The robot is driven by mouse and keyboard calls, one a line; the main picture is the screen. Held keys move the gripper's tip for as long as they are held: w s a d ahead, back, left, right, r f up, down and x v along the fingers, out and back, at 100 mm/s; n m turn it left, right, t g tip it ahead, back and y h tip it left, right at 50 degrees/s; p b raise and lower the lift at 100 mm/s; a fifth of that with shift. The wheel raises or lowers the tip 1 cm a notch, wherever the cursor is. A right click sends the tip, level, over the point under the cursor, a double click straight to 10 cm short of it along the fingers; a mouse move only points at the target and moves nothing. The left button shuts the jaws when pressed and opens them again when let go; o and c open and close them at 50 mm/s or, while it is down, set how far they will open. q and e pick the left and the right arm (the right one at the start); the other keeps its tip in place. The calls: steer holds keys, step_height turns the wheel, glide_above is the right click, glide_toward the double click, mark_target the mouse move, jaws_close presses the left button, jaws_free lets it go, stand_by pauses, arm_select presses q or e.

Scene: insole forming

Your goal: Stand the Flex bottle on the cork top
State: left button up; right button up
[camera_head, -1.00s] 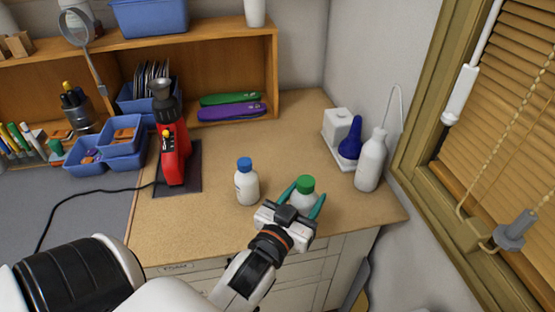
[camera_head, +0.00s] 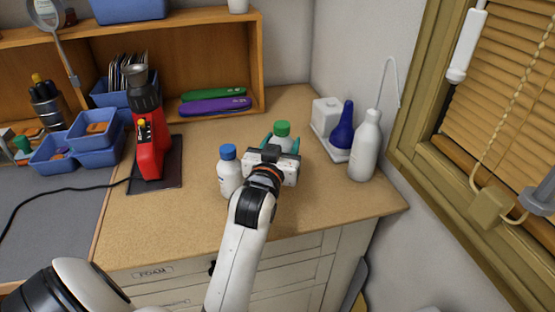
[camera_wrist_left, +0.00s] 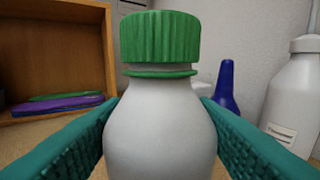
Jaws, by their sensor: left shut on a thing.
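A white bottle with a green cap (camera_head: 282,128) is between the teal fingers of my left gripper (camera_head: 281,142). In the left wrist view the fingers press on both sides of the white body (camera_wrist_left: 160,130), and the bottle is upright. No name can be read on it. Its base is hidden, so I cannot tell if it touches the cork top (camera_head: 195,220). A second white bottle with a blue cap (camera_head: 229,170) stands on the cork top just left of my gripper. My right gripper is not in view.
A white spouted bottle (camera_head: 366,148) and a tray with a white block (camera_head: 327,112) and a blue cone-shaped thing (camera_head: 342,128) stand to the right. A red device (camera_head: 150,145) stands on a dark mat to the left. Cork is clear at the front.

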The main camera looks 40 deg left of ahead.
arm_select(q)
step_height(320, 180, down, 4)
steer(key=shift+r, duration=0.25)
steer(key=shift+f, duration=0.15)
steer(key=shift+f+b, duration=0.15)
steer(key=shift+b, duration=0.15)
steer(key=o, duration=1.1)
steer(key=shift+o, duration=0.2)
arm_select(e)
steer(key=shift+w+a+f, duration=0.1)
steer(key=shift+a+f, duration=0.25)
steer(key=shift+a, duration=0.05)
arm_select(q)
steer(key=shift+r, duration=0.2)
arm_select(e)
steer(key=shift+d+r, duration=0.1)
